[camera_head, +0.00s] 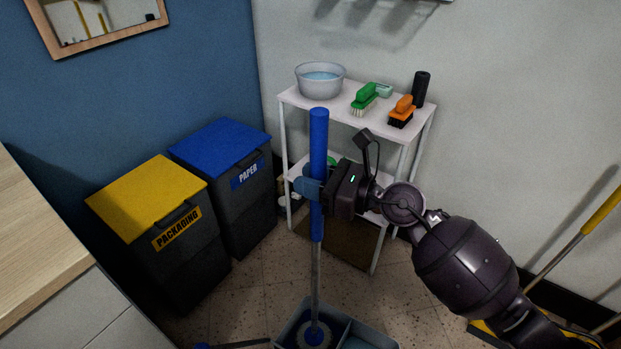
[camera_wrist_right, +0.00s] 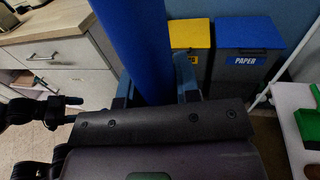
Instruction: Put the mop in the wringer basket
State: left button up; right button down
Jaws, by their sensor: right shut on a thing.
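The mop has a blue upper handle (camera_head: 318,150) and a grey metal pole (camera_head: 316,275). It stands nearly upright. My right gripper (camera_head: 314,189) is shut on the blue handle; the handle also fills the top of the right wrist view (camera_wrist_right: 138,45). The mop's blue and pale head (camera_head: 315,335) shows over the left part of a grey-blue bucket (camera_head: 372,330), cut off by the lower edge. I cannot tell whether the head is inside the wringer basket or above it. A dark arm part, likely my left gripper (camera_wrist_right: 62,110), shows at left in the wrist view.
A yellow-lidded packaging bin (camera_head: 150,195) and a blue-lidded paper bin (camera_head: 222,150) stand at left. A white shelf (camera_head: 345,108) with a bowl (camera_head: 320,80) and brushes stands behind the mop. A wooden counter (camera_head: 35,240) is at left. A yellow-handled tool (camera_head: 600,215) leans at right.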

jog(key=c, duration=1)
grip_release()
jog(key=shift+o, duration=0.9)
pick_arm(q)
jog(key=shift+w+f+b, duration=0.15)
jog(key=shift+w+b, duration=0.05)
jog(key=shift+b, duration=0.1)
pick_arm(e)
jog(key=v, duration=1.2)
pick_arm(q)
jog(key=shift+s, duration=0.1)
pick_arm(e)
jog(key=shift+r, duration=0.15)
jog(key=shift+s, duration=0.1)
